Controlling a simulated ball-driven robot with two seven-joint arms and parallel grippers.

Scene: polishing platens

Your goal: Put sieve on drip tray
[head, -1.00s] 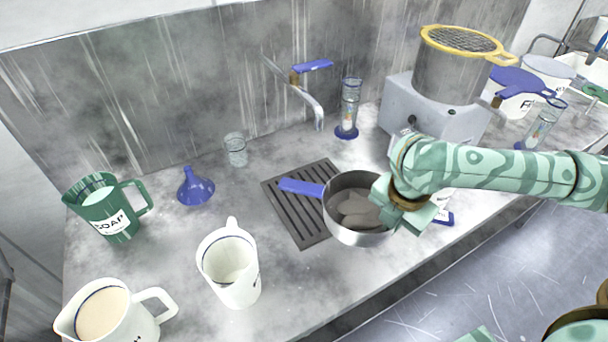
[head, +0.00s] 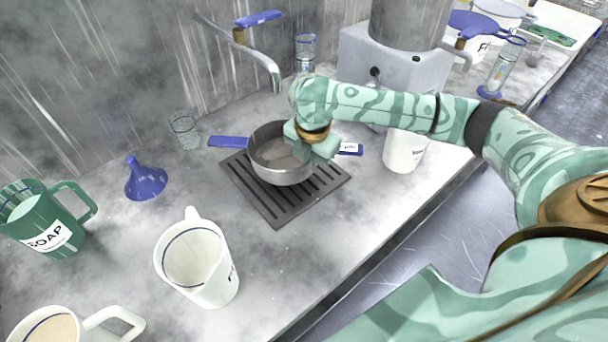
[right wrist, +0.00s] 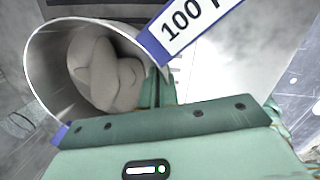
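The sieve (head: 272,166) is a steel pan-like vessel with a blue handle pointing left, a blue-and-white tag on its right side and grey lumps inside. It is over the back part of the dark slatted drip tray (head: 277,212); I cannot tell whether its base touches the slats. My right gripper (head: 314,142) is shut on the sieve's right rim. In the right wrist view the fingers (right wrist: 160,92) meet at the sieve's wall (right wrist: 42,62), beside a tag reading "100". My left gripper is not in view.
A tap (head: 250,52) reaches over from the back wall. A white container (head: 404,152) and a grey machine (head: 385,55) stand right.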

